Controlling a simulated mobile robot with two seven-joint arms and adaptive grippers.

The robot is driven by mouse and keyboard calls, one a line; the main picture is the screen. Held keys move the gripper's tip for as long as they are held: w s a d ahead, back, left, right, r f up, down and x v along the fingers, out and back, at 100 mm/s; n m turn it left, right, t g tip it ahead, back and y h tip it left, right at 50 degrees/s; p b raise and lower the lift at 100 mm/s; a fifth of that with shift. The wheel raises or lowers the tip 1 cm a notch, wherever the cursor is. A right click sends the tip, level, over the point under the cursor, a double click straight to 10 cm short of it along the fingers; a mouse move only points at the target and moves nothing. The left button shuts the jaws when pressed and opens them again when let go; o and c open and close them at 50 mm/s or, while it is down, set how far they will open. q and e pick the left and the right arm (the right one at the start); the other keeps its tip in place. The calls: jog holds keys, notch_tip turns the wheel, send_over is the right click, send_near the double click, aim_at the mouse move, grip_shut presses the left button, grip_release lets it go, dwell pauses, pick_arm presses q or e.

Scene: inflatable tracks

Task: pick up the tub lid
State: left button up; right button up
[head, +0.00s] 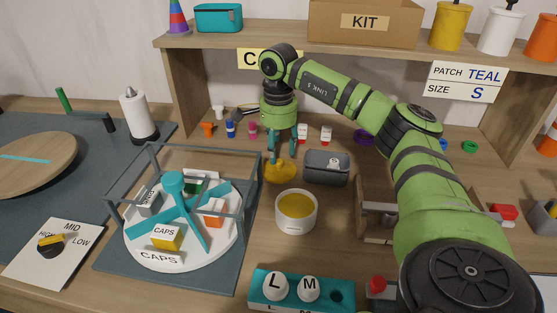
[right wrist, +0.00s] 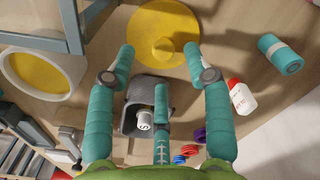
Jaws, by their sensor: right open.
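The tub lid is a yellow disc with a raised centre knob (head: 279,173); it lies on the table behind the white tub (head: 311,213). In the right wrist view the lid (right wrist: 150,20) is at the top, past the fingertips, with its knob roughly between them. My right gripper (head: 284,157) points down over the lid, and its teal fingers partly cover it in the head view. In the right wrist view the gripper (right wrist: 159,52) has its fingers spread with nothing between them. Whether the fingertips touch the lid I cannot tell. My left gripper is out of view.
A grey bin (head: 327,181) stands just right of the lid. The framed carousel (head: 130,235) is to its left. Small bottles (head: 326,136) stand behind, under the shelf (head: 350,51). A teal block with L and M knobs (head: 262,303) is in front.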

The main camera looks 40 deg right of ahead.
aim_at(279, 161)
jog(key=f, duration=0.4)
jog(key=shift+d, duration=0.2)
jog(key=shift+w+f, duration=0.1)
jog(key=shift+f, duration=0.05)
jog(key=c, duration=1)
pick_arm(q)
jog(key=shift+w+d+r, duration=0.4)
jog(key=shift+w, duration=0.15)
